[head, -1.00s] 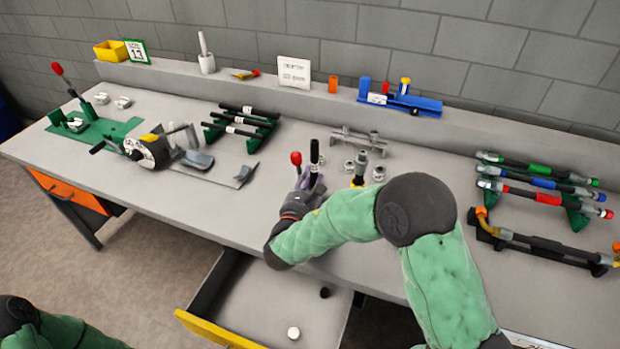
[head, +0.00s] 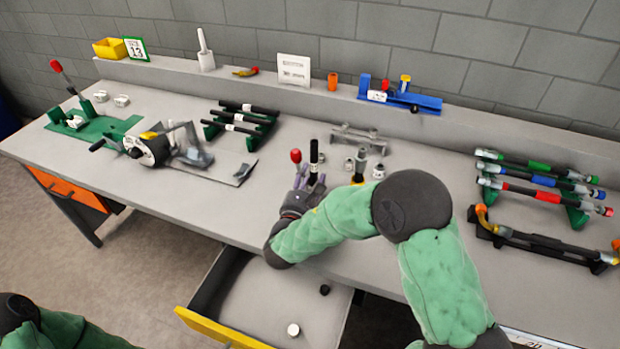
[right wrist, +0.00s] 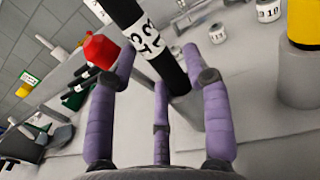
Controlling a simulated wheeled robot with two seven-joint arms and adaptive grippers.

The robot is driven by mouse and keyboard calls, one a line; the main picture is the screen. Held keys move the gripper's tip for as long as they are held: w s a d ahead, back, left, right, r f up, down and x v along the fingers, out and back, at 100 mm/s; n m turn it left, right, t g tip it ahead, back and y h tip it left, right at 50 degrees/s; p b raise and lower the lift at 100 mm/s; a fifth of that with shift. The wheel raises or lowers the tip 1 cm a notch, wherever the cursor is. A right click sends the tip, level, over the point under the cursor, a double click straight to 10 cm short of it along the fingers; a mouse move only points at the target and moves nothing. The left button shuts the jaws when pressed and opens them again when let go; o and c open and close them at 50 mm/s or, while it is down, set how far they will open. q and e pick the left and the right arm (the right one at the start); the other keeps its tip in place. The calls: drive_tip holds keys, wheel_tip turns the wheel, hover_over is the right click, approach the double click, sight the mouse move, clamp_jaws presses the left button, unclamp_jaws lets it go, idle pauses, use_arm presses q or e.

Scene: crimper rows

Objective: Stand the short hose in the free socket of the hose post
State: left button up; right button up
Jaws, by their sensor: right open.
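The short black hose (head: 314,152) with a white label stands roughly upright at my right gripper (head: 308,182). In the right wrist view the hose (right wrist: 178,70) shows the number 13 and rises between the purple fingers of the right gripper (right wrist: 165,95). These fingers are spread open around the hose. A grey part shows behind its lower end; whether the end is seated in a socket I cannot tell. A red knob (head: 296,156) stands just left of the hose. My left gripper is not in view.
Hose racks (head: 540,188) are at right and a black-hose rack (head: 240,122) at left. The open drawer (head: 228,335) juts out below the bench.

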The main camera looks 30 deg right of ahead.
drive_tip(key=v, duration=1.2)
idle(0.4)
